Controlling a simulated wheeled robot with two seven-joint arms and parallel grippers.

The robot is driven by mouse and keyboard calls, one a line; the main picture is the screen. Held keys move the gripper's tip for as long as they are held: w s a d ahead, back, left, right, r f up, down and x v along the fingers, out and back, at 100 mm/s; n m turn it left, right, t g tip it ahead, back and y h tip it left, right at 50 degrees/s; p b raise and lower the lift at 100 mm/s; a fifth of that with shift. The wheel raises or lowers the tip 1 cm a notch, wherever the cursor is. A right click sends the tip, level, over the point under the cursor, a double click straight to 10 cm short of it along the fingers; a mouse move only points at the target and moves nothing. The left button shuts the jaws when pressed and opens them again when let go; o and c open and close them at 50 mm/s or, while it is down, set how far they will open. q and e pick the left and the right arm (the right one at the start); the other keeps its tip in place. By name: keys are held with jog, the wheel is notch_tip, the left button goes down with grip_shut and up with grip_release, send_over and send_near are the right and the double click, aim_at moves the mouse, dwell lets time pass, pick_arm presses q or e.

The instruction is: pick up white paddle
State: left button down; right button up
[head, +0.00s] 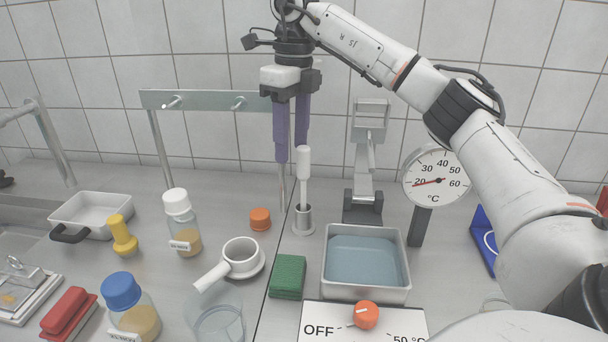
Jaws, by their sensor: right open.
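A white paddle (303,164) stands upright with its thin stem in a small metal holder (303,221) on the counter. My right gripper (291,152) comes down from above with two purple fingers, open and empty. Its right finger ends at the paddle's top in the picture, and its left finger hangs to the left of the paddle. I cannot tell whether the finger touches the paddle or is behind it. My left gripper is not in view.
A metal hook rail (203,100) stands behind on the left. A grey stand (367,150), a dial thermometer (436,178) and a water bath (366,294) are right of the paddle. An orange cap (260,218), green block (288,275) and white casserole (240,256) lie nearby.

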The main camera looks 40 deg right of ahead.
aim_at(304, 180)
jog(key=shift+s+d+r+m, duration=0.15)
jog(key=shift+d, duration=0.35)
jog(key=shift+s+d+r+m, duration=0.15)
jog(key=shift+d, duration=0.35)
notch_tip(304, 180, down, 5)
jog(key=shift+f+b, duration=0.2)
jog(key=shift+b, duration=0.2)
jog(key=f, duration=0.2)
jog(key=s+f, duration=0.1)
jog(key=f, duration=0.1)
jog(key=shift+a+f, duration=0.15)
jog(key=shift+a, duration=0.05)
jog(key=shift+f, duration=0.4)
grip_shut()
